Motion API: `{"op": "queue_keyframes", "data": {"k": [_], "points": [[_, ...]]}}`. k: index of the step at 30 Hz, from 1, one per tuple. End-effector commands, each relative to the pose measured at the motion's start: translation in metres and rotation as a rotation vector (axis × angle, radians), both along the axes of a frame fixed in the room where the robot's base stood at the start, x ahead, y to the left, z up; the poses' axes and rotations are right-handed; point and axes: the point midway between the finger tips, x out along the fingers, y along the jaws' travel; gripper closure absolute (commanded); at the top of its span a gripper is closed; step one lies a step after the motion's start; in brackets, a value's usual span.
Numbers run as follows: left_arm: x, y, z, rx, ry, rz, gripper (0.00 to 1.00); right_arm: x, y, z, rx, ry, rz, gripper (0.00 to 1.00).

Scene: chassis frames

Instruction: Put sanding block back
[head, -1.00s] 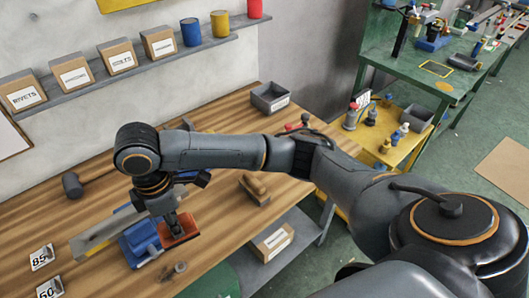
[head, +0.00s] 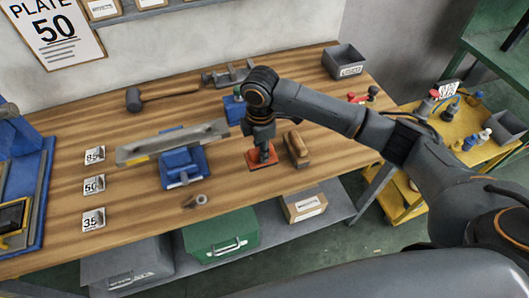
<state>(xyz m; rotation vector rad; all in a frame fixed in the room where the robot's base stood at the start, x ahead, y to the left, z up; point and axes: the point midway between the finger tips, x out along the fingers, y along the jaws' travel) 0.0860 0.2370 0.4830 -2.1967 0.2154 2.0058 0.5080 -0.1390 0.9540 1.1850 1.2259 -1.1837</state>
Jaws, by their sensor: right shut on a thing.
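An orange-red flat block (head: 259,166), which I take to be the sanding block, is under my right gripper (head: 263,152). The gripper points down and is shut on it, hiding its upper part. The block is at or just above the wooden bench; I cannot tell if it touches. A brown wooden block with a rounded grip (head: 297,147) lies just to its right, apart from it. A blue vise (head: 184,170) with a long grey metal plate (head: 172,142) across it stands to the left. My left gripper is not in view.
Number cards (head: 93,185) and a small metal ring (head: 195,201) lie left of and before the vise. A mallet (head: 134,99), a metal clamp (head: 228,75) and a grey bin (head: 344,61) are at the back.

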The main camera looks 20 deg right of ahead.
Motion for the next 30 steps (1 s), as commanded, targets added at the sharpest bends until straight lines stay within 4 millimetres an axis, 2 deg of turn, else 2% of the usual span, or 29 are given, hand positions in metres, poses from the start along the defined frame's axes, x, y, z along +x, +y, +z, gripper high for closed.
{"op": "queue_keyframes", "data": {"k": [4, 8, 14, 26, 27, 30], "points": [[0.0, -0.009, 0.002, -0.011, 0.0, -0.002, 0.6, 0.006, -0.005, -0.01, 0.0, 0.001, 0.0, 1.0], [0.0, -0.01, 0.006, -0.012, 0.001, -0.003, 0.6, 0.012, -0.013, -0.021, -0.001, 0.002, -0.003, 1.0], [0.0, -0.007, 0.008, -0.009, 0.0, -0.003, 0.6, 0.011, -0.012, -0.048, -0.001, 0.001, 0.0, 1.0], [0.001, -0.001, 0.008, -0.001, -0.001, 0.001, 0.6, 0.011, -0.011, -0.053, 0.001, 0.0, 0.0, 1.0], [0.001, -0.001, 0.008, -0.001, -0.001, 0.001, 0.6, 0.011, -0.011, -0.053, 0.001, 0.0, 0.001, 0.68], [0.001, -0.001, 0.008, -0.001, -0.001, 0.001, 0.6, 0.011, -0.011, -0.053, 0.0, 0.0, 0.001, 0.51]]}}
